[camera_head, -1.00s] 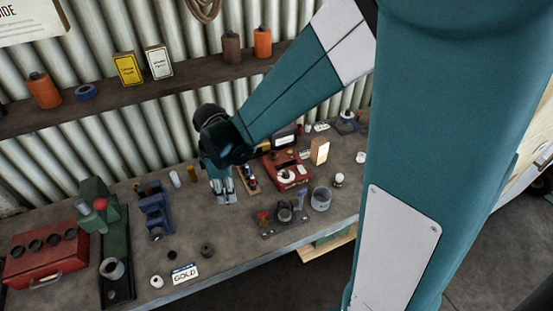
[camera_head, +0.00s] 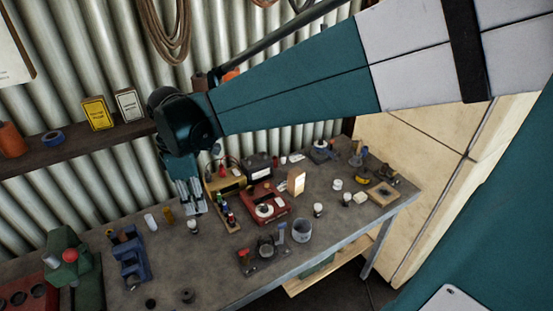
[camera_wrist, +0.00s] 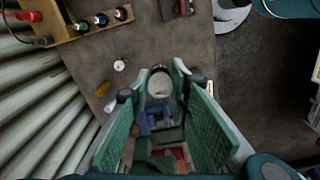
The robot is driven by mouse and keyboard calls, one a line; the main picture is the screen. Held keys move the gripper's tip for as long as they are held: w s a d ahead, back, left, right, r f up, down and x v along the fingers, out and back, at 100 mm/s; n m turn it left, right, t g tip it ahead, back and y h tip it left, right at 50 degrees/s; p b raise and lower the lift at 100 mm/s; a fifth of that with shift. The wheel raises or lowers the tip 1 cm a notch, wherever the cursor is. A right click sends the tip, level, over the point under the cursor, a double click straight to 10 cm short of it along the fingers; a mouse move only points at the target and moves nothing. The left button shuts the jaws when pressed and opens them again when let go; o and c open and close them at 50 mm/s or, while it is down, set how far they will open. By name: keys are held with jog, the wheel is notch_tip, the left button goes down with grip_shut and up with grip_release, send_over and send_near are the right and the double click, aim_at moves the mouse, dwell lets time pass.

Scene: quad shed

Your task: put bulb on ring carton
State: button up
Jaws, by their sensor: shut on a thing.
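My gripper (camera_head: 192,208) is above the workbench, pointing down. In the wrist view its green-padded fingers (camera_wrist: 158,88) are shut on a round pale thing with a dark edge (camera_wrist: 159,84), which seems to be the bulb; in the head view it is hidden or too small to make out. A yellow carton (camera_head: 97,113) and a white carton (camera_head: 130,105) stand upright on the shelf, left of my wrist. A tan box with a bright face (camera_head: 297,181) stands on the bench to the right. I cannot read which one is the ring carton.
A small white thing with a dark part (camera_head: 193,226) stands on the bench below my gripper. A blue rack (camera_head: 130,258) stands left, a wooden bottle rack (camera_head: 228,215) and red box (camera_head: 265,203) right. A metal cup (camera_head: 302,231) is near the front edge.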

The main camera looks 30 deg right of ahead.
notch_tip(320, 180, up, 10)
jog(key=shift+d+r, duration=0.1)
jog(key=shift+r, duration=0.15)
jog(key=w+d+m, duration=0.2)
jog(key=w+d, duration=0.2)
jog(key=d, duration=0.4)
jog(key=w+d+m+p, duration=0.1)
jog(key=w+d, duration=0.2)
jog(key=d, duration=0.5)
jog(key=w+d+m, duration=0.2)
jog(key=w+d, duration=0.2)
jog(key=d, duration=0.4)
jog(key=w+d+m, duration=0.1)
jog(key=d+m, duration=0.2)
jog(key=d, duration=1.7)
jog(key=shift+a+f+p, duration=0.1)
jog(key=shift+f+p, duration=0.3)
jog(key=shift+f, duration=2.25)
jog(key=shift+f, duration=0.1)
notch_tip(320, 180, down, 14)
jog(key=shift+r, duration=0.1)
